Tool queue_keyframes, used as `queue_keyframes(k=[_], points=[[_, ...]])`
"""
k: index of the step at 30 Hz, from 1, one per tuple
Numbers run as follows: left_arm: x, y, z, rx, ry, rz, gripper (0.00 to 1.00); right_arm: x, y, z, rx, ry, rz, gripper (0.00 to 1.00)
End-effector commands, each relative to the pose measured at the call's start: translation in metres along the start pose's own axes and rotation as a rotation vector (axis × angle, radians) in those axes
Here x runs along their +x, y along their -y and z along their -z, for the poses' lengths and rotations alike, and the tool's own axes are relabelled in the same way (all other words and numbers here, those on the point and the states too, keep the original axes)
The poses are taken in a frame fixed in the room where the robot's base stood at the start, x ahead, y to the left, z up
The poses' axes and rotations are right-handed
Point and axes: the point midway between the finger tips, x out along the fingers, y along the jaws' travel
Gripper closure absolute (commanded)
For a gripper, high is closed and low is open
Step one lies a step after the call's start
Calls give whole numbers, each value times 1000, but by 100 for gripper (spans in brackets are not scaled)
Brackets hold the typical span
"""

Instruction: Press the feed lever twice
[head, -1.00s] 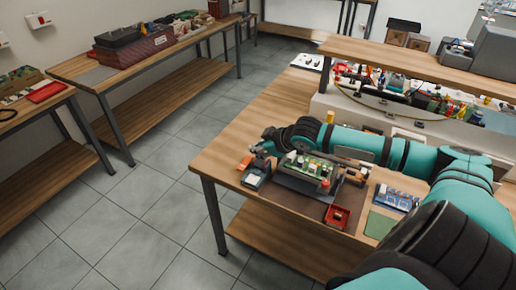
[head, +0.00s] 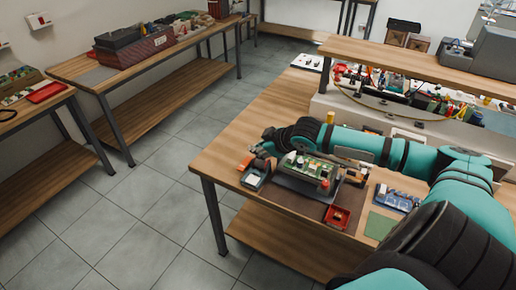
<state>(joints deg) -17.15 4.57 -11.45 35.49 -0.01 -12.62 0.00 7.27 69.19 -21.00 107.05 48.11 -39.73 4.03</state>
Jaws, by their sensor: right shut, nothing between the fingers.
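My right arm reaches in from the right over the workbench (head: 262,128). Its dark gripper (head: 266,144) is small in the picture, shut and empty, close above and behind a small grey device with an orange part (head: 254,176) near the bench's left edge. The feed lever cannot be made out clearly; it may be on this device. Whether the fingertips touch the device cannot be told. My left gripper is not in view.
Right of the device, a green circuit board (head: 308,166) sits on a dark holder. A red tray (head: 337,217), a green mat (head: 379,226) and a blue-and-white parts box (head: 396,199) lie nearby. A raised shelf (head: 430,68) stands behind. The bench's far left part is bare.

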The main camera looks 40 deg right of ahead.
Motion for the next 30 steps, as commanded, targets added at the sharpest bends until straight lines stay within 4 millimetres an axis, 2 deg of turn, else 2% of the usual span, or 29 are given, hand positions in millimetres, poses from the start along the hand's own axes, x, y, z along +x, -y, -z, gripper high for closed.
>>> queue_keyframes(k=[22, 26, 29, 30], points=[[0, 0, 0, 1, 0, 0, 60, 1, 3, -2, 1, 2, 3, 100], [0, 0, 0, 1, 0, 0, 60, 13, 28, -16, 7, 22, 29, 100], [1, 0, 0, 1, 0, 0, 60, 30, 69, -43, 23, 60, 62, 100], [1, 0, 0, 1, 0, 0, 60, 38, 88, -58, 37, 82, 73, 100]])
